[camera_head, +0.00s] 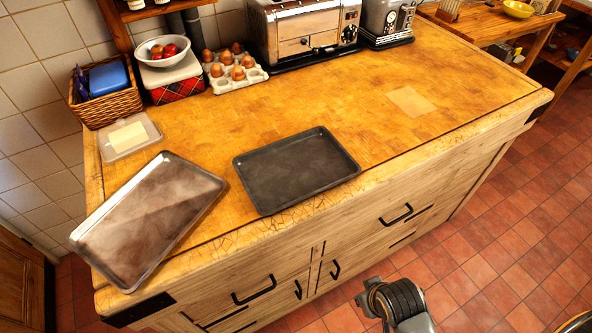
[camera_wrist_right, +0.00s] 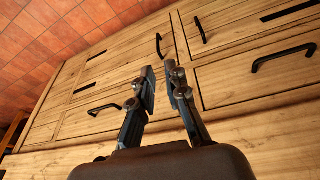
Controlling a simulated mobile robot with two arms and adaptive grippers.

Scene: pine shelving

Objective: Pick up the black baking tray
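The black baking tray (camera_head: 296,169) lies flat on the wooden counter top, near its front edge, in the middle of the head view. A second tray, silver-rimmed with a brownish base (camera_head: 150,218), lies to its left and reaches the counter's front left corner. My right gripper (camera_wrist_right: 162,75) shows in the right wrist view with its two fingers apart and nothing between them. It points at the drawer fronts of the counter, below the top. Part of my right arm shows at the bottom of the head view. My left gripper is not in view.
The wooden counter (camera_head: 430,75) has free room right of the black tray, with a flat paper square (camera_head: 410,101). Behind stand a toaster (camera_head: 305,30), an egg carton (camera_head: 233,72), a bowl (camera_head: 161,51) and a wicker basket (camera_head: 103,105). Drawer handles (camera_head: 254,290) stick out in front.

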